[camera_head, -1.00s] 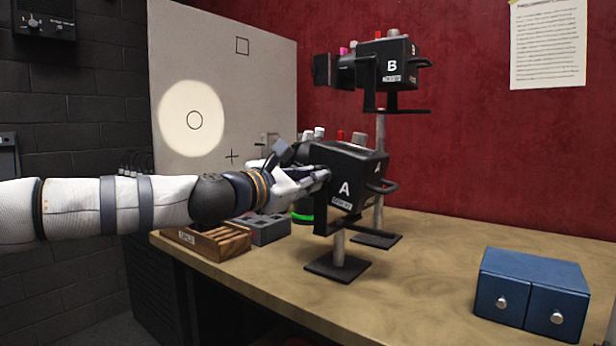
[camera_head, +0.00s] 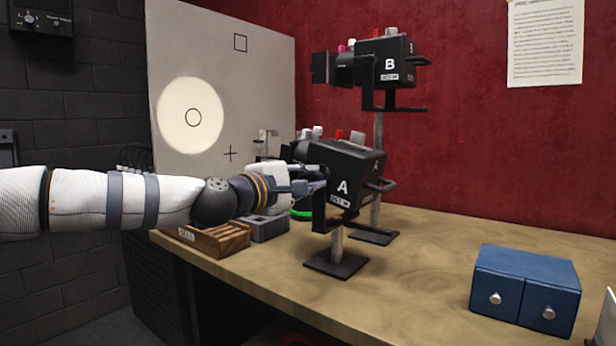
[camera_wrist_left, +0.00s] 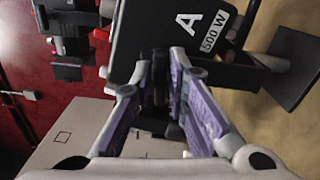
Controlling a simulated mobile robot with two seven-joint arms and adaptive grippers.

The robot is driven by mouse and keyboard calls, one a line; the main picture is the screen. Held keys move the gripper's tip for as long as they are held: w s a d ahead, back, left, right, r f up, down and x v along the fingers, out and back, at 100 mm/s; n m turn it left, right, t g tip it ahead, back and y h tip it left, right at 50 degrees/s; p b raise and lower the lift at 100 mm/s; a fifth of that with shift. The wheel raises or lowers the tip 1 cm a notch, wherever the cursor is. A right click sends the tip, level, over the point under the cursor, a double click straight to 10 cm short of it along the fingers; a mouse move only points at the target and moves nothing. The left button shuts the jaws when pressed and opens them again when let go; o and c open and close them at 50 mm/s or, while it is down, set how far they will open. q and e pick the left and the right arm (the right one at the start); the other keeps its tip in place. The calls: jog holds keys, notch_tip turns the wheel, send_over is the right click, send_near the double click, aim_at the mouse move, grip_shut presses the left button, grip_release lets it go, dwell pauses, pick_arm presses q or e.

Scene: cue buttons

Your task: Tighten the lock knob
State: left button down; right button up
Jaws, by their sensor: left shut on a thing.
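Lamp A (camera_head: 345,172), a black box marked A, stands on a short post with a square foot on the bench. It fills the top of the left wrist view (camera_wrist_left: 180,40), where its label reads 500 W. My left gripper (camera_head: 318,181) is at the left side of lamp A. In the left wrist view, its two fingers (camera_wrist_left: 162,78) are shut on a dark ridged piece (camera_wrist_left: 155,88), which looks like the lock knob. In the head view the knob is hidden behind the fingers.
Lamp B (camera_head: 386,62) stands higher on a taller post just behind. A wooden rack (camera_head: 215,240) and a grey block (camera_head: 268,228) sit under my left arm. A blue drawer box (camera_head: 527,285) is at right. The bench (camera_head: 420,260) between is clear.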

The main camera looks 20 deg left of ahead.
pick_arm(q)
jog(key=shift+m, duration=0.9)
jog(key=c, duration=1.7)
grip_release()
jog(key=v, duration=1.2)
